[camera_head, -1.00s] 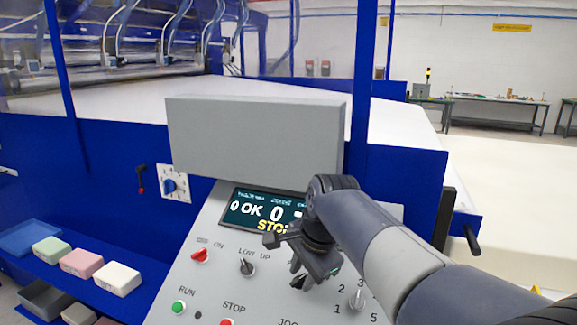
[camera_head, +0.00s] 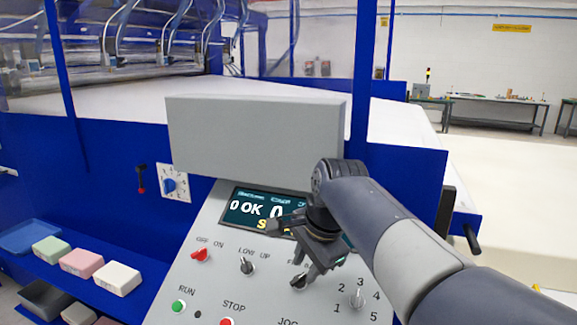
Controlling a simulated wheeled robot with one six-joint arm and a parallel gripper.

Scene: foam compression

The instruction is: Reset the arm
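My gripper (camera_head: 288,256) is in front of the tilted control panel (camera_head: 205,228), just below the display (camera_head: 243,209). It points down and to the left. Its dark fingers seem to hold nothing, but I cannot tell how far apart they are.
The panel also carries a red OFF/ON switch (camera_head: 200,255), a LOW/UP knob (camera_head: 247,267), a numbered knob (camera_head: 357,299) and a green RUN button (camera_head: 179,307). A grey box (camera_head: 255,135) stands above. Foam blocks (camera_head: 82,263) lie on a blue shelf at left.

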